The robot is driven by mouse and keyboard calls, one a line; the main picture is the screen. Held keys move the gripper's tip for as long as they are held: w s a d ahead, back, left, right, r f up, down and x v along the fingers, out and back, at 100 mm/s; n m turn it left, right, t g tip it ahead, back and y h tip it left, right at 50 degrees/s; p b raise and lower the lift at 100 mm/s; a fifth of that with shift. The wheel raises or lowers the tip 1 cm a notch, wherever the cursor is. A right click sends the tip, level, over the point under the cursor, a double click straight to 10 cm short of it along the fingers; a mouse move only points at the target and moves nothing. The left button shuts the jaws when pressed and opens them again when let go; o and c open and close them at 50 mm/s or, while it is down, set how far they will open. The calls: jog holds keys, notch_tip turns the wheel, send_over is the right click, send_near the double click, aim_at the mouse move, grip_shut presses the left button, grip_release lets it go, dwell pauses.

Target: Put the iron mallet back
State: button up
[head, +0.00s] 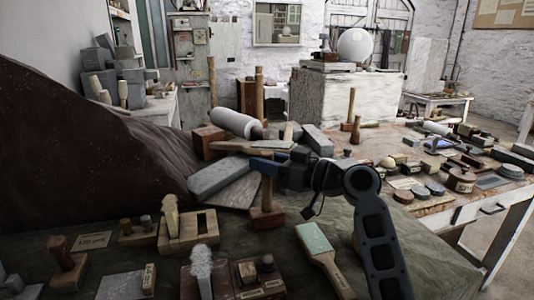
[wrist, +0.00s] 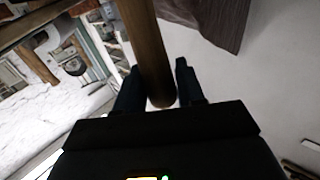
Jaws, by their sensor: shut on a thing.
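My gripper (head: 264,166) is above the middle of the green-grey cloth in the head view. Its dark fingers are shut on the upright wooden handle (head: 267,192) of a mallet. Below the fingers, the handle meets a reddish-brown block-shaped head (head: 267,217), low over or on the cloth; I cannot tell whether it touches. The head's material is unclear. In the wrist view the round handle (wrist: 152,55) runs between the fingers (wrist: 158,88), with its end near the palm. The mallet head is not visible there.
Grey stone blocks (head: 221,176) and a white roller-like cylinder (head: 232,123) lie just behind. A wooden frame (head: 188,230) and a pale green-faced brush-like tool (head: 318,246) flank the mallet. Another upright mallet (head: 355,131) stands farther back. Small tools crowd the right table.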

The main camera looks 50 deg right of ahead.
dwell(0.3)
jog(key=o, duration=1)
jog(key=shift+o, duration=0.2)
jog(key=shift+r, duration=0.1)
jog(key=shift+s+d, duration=0.1)
jog(key=shift+s, duration=0.25)
jog(key=s+d+b, duration=0.2)
jog(key=s+b, duration=0.1)
jog(key=s, duration=0.8)
jog(key=shift+s, duration=0.1)
